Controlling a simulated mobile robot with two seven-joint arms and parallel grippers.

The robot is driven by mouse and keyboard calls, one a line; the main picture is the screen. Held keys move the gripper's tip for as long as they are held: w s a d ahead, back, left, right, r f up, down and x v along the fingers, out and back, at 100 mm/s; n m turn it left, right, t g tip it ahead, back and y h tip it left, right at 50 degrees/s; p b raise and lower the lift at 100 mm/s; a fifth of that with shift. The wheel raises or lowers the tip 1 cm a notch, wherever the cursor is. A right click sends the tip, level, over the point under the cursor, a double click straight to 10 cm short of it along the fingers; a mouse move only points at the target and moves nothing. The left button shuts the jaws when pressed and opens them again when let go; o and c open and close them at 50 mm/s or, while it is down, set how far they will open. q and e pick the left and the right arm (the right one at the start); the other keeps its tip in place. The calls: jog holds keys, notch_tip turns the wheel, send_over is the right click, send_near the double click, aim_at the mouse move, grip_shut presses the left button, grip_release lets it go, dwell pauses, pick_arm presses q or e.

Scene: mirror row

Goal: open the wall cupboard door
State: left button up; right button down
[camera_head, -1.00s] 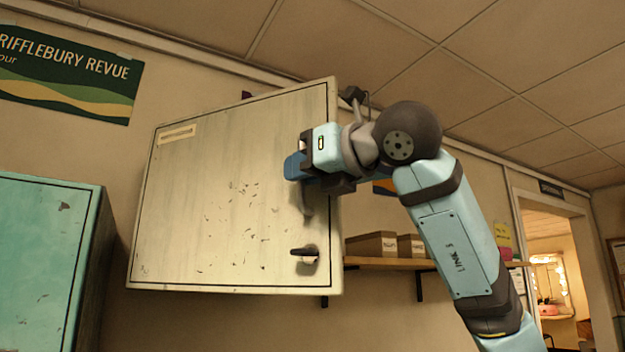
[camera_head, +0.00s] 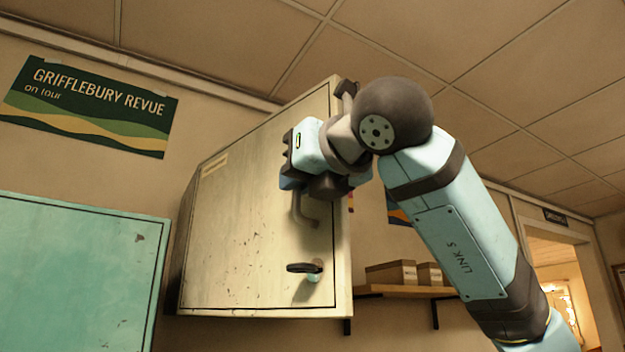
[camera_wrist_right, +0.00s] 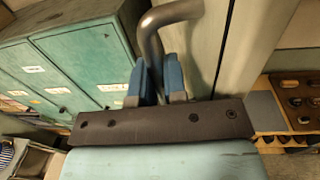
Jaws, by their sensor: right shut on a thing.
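The wall cupboard (camera_head: 240,235) hangs on the wall, its cream, scuffed door (camera_head: 255,190) facing me at an angle. The door looks flush in its frame, with no inside showing. A grey bar handle (camera_head: 303,210) is at the door's right side, its upper part hidden by my gripper. A dark latch with a pale teal part (camera_head: 305,268) is below it. My right gripper (camera_head: 305,182) is shut on the handle. In the right wrist view, its blue fingers (camera_wrist_right: 157,82) lie either side of the curved grey handle (camera_wrist_right: 158,38). My left gripper is not in view.
A teal locker (camera_head: 75,275) stands below left of the cupboard. A wall shelf (camera_head: 405,291) with cardboard boxes (camera_head: 391,272) is to the right, behind my right arm. A poster (camera_head: 90,105) hangs at upper left. A doorway (camera_head: 555,265) is at far right.

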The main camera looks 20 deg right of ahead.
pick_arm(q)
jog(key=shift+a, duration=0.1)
pick_arm(e)
jog(key=shift+s+a, duration=0.1)
jog(key=shift+a, duration=0.25)
jog(key=c, duration=1.5)
grip_release()
pick_arm(q)
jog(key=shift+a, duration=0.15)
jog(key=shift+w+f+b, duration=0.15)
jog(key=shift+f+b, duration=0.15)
jog(key=shift+b, duration=0.55)
pick_arm(e)
jog(key=v, duration=1.3)
jog(key=shift+s, duration=0.4)
